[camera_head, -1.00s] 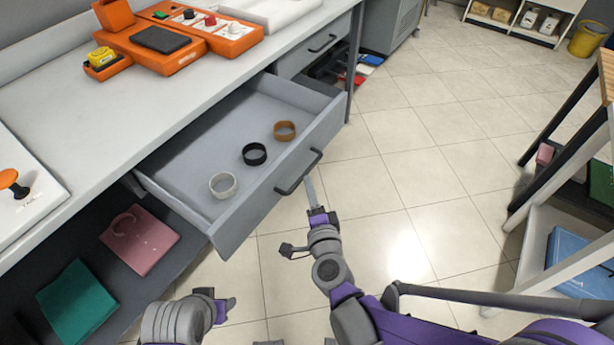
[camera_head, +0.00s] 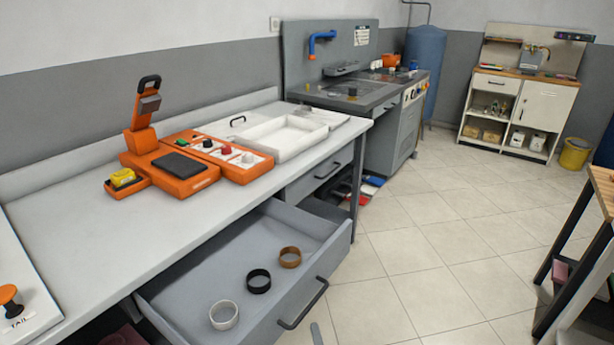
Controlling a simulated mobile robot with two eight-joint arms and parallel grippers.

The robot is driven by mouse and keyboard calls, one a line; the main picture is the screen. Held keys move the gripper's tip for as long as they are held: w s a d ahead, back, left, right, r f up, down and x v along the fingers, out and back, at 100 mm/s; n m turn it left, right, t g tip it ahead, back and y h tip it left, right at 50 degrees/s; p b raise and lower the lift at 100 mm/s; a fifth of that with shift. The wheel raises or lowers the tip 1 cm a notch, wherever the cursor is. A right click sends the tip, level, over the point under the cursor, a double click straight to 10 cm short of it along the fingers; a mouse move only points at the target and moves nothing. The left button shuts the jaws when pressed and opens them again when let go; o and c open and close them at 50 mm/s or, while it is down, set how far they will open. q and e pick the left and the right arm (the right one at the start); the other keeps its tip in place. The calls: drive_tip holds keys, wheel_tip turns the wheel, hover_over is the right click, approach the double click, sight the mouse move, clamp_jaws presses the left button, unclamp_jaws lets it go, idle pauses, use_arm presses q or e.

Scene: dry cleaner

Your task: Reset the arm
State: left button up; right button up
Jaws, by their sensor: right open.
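Only a grey finger of my right gripper (camera_head: 316,334) shows, at the bottom edge, just right of the open drawer's front. The rest of that gripper and its arm are below the picture. Nothing shows held at the visible finger. My left gripper is out of view. The open grey drawer (camera_head: 195,290) holds three rings lying apart: a white one (camera_head: 224,315), a black one (camera_head: 258,281) and a brown one (camera_head: 290,257).
The white counter (camera_head: 90,215) carries an orange device (camera_head: 185,172) and a white tray (camera_head: 282,138). A grey sink unit (camera_head: 345,90) stands behind. A wooden-topped table (camera_head: 603,190) is at right. The tiled floor (camera_head: 440,240) between is clear.

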drive_tip(key=s+d+f+n+g+h, duration=0.2)
drive_tip(key=s+d+f+n+g, duration=0.1)
drive_tip(key=s+d+n+g, duration=0.55)
drive_tip(key=s+d+f+n+g+h, duration=0.1)
drive_tip(key=s+d+f+n+g, duration=0.2)
drive_tip(key=s+d+n, duration=0.6)
use_arm(q)
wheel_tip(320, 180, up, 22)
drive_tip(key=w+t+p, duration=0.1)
drive_tip(key=p, duration=1.8)
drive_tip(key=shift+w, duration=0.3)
use_arm(e)
wheel_tip(320, 180, up, 21)
drive_tip(key=a+m, duration=0.3)
drive_tip(key=shift+t, duration=0.35)
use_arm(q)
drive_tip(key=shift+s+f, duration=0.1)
use_arm(e)
drive_tip(key=shift+m, duration=0.25)
